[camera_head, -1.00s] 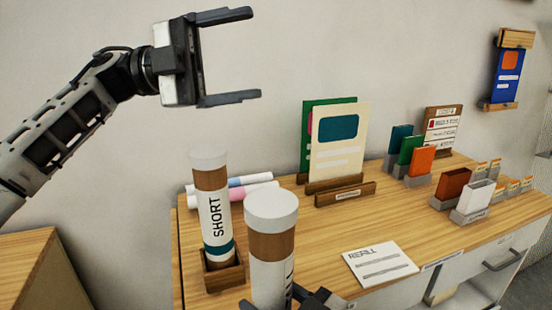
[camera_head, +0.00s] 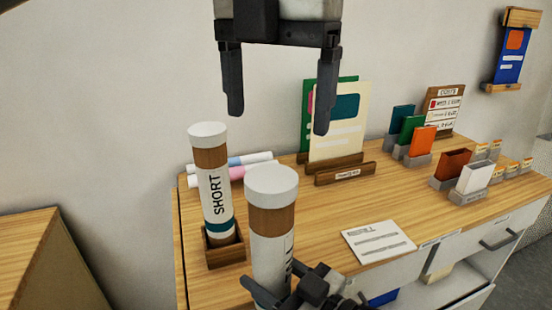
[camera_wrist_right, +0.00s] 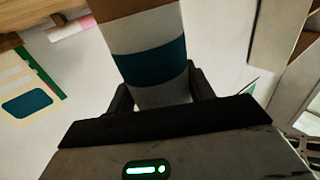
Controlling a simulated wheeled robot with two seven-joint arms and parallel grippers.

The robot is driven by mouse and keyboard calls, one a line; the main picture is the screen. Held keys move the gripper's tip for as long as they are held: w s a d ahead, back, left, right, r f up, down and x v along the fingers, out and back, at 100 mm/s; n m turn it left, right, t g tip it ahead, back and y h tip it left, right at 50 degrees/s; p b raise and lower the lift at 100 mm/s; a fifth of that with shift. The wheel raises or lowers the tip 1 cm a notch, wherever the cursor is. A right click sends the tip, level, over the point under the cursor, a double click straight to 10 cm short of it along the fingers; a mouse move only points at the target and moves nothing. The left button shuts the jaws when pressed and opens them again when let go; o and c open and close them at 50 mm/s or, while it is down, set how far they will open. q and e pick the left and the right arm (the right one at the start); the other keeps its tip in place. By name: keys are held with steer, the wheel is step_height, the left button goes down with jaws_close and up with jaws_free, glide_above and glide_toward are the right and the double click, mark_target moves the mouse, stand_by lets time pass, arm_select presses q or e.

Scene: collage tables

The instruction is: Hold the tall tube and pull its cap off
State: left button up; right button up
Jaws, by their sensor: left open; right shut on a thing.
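The tall tube (camera_head: 268,255) stands upright in the head view, brown and white with a white cap (camera_head: 271,183) on its top. My right gripper (camera_head: 277,296) is shut on the tube low down; the right wrist view shows the tube (camera_wrist_right: 150,58) with its teal band between my right fingers (camera_wrist_right: 160,98). My left gripper (camera_head: 279,112) is open and empty, fingers pointing down, above the cap and apart from it. A second tube marked SHORT (camera_head: 215,190), also white-capped, stands in a wooden holder (camera_head: 225,249) to the left.
The wooden desk (camera_head: 325,213) holds a white card (camera_head: 378,241), display boards (camera_head: 336,125) in a stand, and several small coloured cards in grey holders at the right. Rolled papers (camera_head: 250,172) lie behind the tubes. An open drawer (camera_head: 435,285) is below the front edge.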

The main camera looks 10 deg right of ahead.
mark_target(276, 177)
arm_select(q)
step_height(276, 177, down, 8)
steer(key=shift+f, duration=0.2)
steer(key=c, duration=1.2)
steer(key=shift+o, duration=0.2)
steer(key=shift+r, duration=0.2)
steer(key=shift+r, duration=0.95)
steer(key=shift+r, duration=1.95)
